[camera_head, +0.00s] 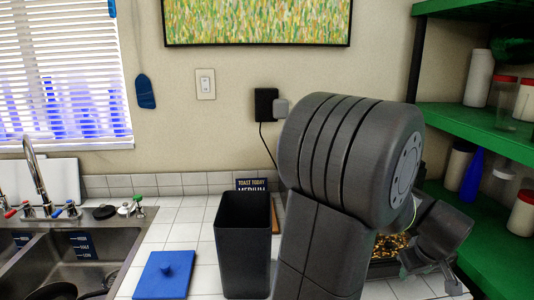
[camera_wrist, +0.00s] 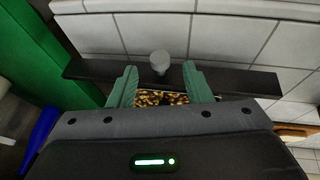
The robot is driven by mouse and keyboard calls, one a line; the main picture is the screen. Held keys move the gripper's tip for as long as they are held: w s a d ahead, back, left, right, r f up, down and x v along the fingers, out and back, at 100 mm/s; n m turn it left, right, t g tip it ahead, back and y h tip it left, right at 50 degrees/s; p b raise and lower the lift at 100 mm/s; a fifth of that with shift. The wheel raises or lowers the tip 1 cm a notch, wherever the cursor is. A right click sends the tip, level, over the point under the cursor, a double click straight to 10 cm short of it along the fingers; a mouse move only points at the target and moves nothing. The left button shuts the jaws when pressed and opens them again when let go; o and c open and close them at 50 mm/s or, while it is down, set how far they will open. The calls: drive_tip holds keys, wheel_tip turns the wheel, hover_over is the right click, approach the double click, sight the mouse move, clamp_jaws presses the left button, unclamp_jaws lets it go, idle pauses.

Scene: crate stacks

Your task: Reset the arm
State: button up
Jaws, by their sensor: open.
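My gripper (camera_wrist: 160,78) is open, its two green fingers spread apart with nothing held between them. In the wrist view a small grey round knob (camera_wrist: 160,62) shows just beyond the fingertips, in front of a dark bar (camera_wrist: 230,80). A brown and yellow speckled surface (camera_wrist: 160,98) shows between the fingers, partly hidden by my gripper body. In the head view my gripper (camera_head: 432,273) hangs at the lower right, pointing down near a dark tray (camera_head: 382,270) with speckled contents. My own arm hides much of this area.
A sink (camera_head: 85,255) is at the left. Green shelves (camera_head: 470,125) with jars and bottles are close at the right. The tiled wall lies behind.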

sight(412, 277)
drive_tip(key=x, duration=0.3)
drive_tip(key=shift+w+f, duration=0.15)
drive_tip(key=shift+w, duration=0.15)
drive_tip(key=shift+s+a, duration=0.1)
